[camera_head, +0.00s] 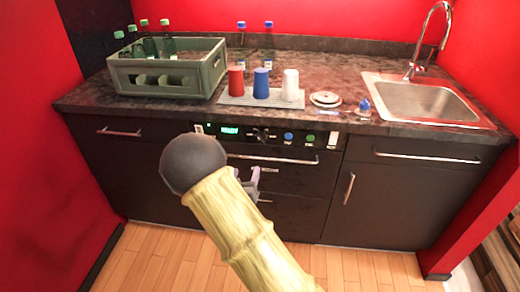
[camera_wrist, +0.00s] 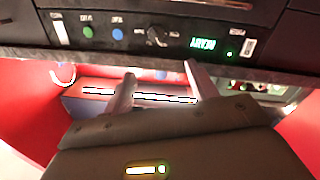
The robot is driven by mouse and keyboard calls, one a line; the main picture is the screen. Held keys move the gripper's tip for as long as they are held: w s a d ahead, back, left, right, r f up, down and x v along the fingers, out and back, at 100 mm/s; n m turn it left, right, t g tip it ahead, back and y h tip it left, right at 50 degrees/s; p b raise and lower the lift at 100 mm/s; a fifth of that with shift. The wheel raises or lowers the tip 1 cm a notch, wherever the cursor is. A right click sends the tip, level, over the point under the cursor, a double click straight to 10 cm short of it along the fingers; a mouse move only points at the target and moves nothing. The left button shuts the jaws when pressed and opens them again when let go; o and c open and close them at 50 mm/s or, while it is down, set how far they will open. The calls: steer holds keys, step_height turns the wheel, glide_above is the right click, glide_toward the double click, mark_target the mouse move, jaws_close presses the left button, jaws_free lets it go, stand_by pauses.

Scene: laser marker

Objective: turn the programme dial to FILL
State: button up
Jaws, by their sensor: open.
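The programme dial (camera_head: 262,135) is a dark knob on the black control panel (camera_head: 230,143) under the counter edge. It also shows in the wrist view (camera_wrist: 157,36), where the panel appears upside down. The dial's pointer setting is too small to read. A green-lit display (camera_head: 229,131) beside it seems to read READY. My gripper (camera_wrist: 160,70) is open and empty, its two fingers apart and pointing toward the panel, with the dial beyond the gap between the tips. In the head view my gripper (camera_head: 250,179) is mostly hidden behind my arm, below the panel.
Blue (camera_head: 288,136) and green (camera_head: 310,138) buttons and a white switch (camera_head: 333,140) sit right of the dial. A drawer handle (camera_head: 272,158) runs below the panel. The counter above holds a bottle crate (camera_head: 165,77), cups on a mat (camera_head: 240,97) and a sink (camera_head: 425,101).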

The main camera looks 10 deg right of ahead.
steer(key=shift+w+d, duration=0.1)
steer(key=shift+d, duration=0.3)
glide_toward(260, 140)
steer(key=x, duration=0.8)
steer(key=shift+w+d, duration=0.25)
steer(key=shift+d, duration=0.15)
steer(key=shift+w, duration=0.25)
steer(key=shift+w+a+f, duration=0.1)
steer(key=shift+a, duration=0.45)
steer(key=shift+d, duration=0.3)
steer(key=c, duration=1)
steer(key=shift+d, duration=0.15)
